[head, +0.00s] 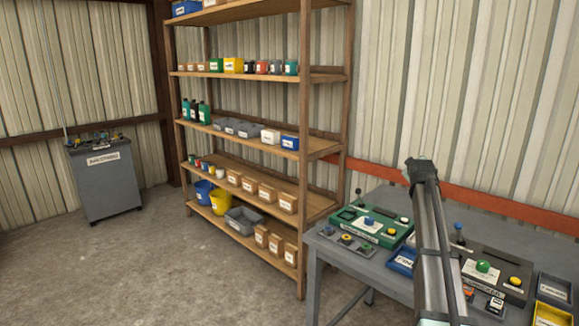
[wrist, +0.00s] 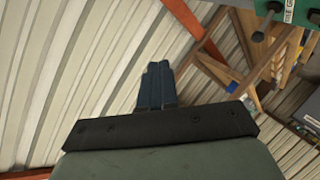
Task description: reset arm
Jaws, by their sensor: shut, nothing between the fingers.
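My gripper (wrist: 157,68) shows in the wrist view as two dark fingers pressed together with nothing between them. They stand out past a black bar, against the ribbed metal wall. In the head view my arm (head: 437,245) rises from the bottom edge at the right, in front of the grey table (head: 336,252). Its dark upper end is level with the wall's red rail. I cannot make out the fingers in the head view.
A green control box (head: 370,226), a grey control box (head: 487,268), a blue tray (head: 402,262) and a yellow tray (head: 550,316) are on the table. A loaded wooden shelf (head: 304,150) stands left of it. A grey cabinet (head: 107,185) stands farther left. The floor between is clear.

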